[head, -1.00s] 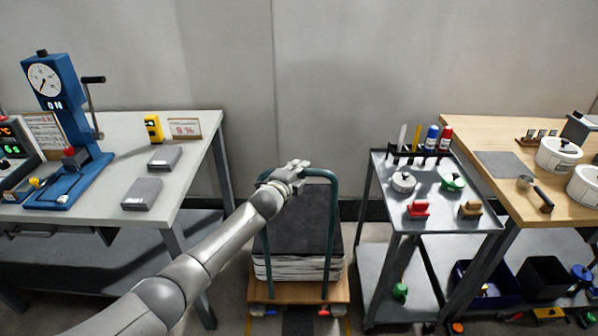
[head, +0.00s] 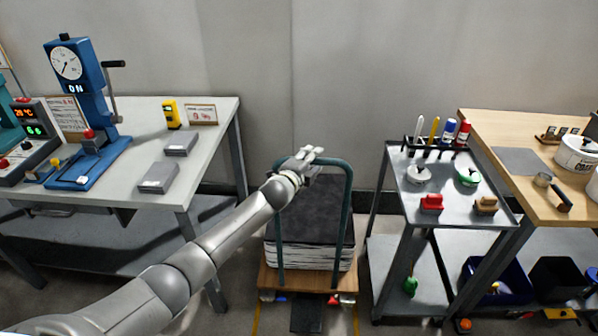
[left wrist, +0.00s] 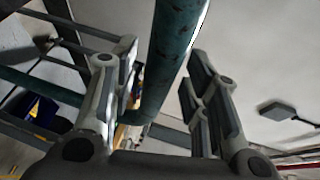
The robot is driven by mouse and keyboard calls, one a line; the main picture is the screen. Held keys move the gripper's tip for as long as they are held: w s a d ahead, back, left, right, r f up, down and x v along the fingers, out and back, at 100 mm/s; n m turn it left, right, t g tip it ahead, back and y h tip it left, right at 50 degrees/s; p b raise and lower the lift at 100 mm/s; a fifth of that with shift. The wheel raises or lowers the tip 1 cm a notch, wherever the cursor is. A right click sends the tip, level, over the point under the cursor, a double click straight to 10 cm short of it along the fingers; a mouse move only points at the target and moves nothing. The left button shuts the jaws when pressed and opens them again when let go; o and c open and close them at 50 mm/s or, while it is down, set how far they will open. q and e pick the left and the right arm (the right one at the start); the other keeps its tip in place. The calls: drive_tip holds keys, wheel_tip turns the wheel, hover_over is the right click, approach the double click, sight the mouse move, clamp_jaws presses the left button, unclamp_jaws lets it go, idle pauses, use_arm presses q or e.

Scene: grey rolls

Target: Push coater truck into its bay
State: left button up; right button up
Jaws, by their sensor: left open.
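The coater truck is a flat cart with a wooden deck (head: 308,279) and a teal tube handle (head: 349,195). It carries a stack of pale sheets (head: 310,256) under a dark grey top (head: 318,215). My left gripper (head: 314,155) is at the top bar of the handle, at its left half. In the left wrist view, the teal bar (left wrist: 172,50) passes between the open fingers of my left gripper (left wrist: 160,55); I cannot tell whether they touch it. Yellow floor lines (head: 256,318) show beside the cart's front, with a dark strip between them. My right gripper is out of view.
A grey workbench (head: 215,150) with a blue press (head: 85,110) stands left of the cart. A grey tool trolley (head: 455,205) and a wooden bench (head: 520,190) stand to the right. The wall is close behind. Floor gaps show on both sides of the cart.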

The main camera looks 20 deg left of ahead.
use_arm(q)
drive_tip(key=v, duration=1)
drive_tip(key=shift+s, duration=0.3)
drive_tip(key=s+a+f+n+g+y, duration=0.1)
drive_tip(key=s+f+n+g, duration=0.15)
drive_tip(key=s+f, duration=0.65)
drive_tip(key=s+a+f+n+g, duration=0.2)
drive_tip(key=s+f+n, duration=0.1)
drive_tip(key=f, duration=1.2)
drive_tip(key=s+a+f+n+g+y, duration=0.1)
drive_tip(key=s+f+n+g, duration=0.15)
drive_tip(key=s+f, duration=0.65)
drive_tip(key=s+d+f+n+g, duration=0.1)
drive_tip(key=s+f+n+g, duration=0.35)
drive_tip(key=s+f, duration=1.35)
drive_tip(key=s+d+f+n+g, duration=0.1)
drive_tip(key=s+d+f+n, duration=0.1)
drive_tip(key=s, duration=0.8)
drive_tip(key=s+d+f+n+g, duration=0.1)
drive_tip(key=s+f+g, duration=0.1)
drive_tip(key=s, duration=0.9)
drive_tip(key=shift+s+d+f+n, duration=0.2)
drive_tip(key=shift+d+f+n, duration=0.2)
drive_tip(key=shift+f, duration=0.5)
